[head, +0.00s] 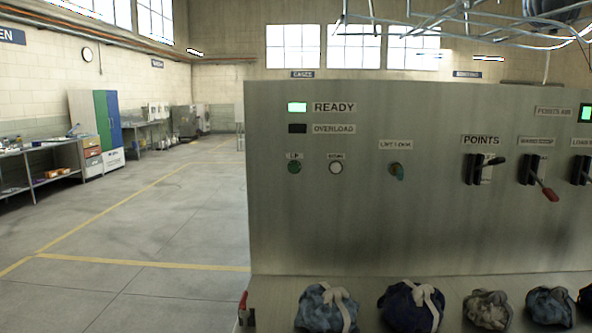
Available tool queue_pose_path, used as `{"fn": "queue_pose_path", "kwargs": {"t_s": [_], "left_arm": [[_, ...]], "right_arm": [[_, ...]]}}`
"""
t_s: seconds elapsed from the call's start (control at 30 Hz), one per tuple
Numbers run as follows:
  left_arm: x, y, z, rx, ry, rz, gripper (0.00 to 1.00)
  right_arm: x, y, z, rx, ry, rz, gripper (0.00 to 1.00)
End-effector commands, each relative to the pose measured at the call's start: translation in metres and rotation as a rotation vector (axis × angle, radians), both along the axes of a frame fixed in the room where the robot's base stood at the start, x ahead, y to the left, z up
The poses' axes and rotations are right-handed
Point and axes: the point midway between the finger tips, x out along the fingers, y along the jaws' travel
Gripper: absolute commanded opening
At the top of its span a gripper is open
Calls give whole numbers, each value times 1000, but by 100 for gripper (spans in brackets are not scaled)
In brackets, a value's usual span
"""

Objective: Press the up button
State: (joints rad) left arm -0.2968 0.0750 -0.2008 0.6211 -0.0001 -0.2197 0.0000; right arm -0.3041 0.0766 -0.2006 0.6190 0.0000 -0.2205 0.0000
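The up button (294,167) is a small dark green round button on the left part of a grey metal control panel (330,225). A small label above it seems to read "UP". A second round button (336,168), pale with a dark rim, sits just to its right under its own small label. Neither of my grippers shows in the head view.
Bundled cloth bags (327,308) lie on the ledge below. Open floor (150,230) extends left.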

Motion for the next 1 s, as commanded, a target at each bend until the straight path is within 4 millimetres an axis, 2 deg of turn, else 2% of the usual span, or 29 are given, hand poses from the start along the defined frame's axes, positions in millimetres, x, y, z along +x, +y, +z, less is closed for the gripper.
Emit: {"fn": "queue_pose_path", "kwargs": {"t_s": [0.3, 1.0], "left_arm": [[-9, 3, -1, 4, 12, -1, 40], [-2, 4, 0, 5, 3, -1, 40]], "right_arm": [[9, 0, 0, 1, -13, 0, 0], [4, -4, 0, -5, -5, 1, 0]]}}
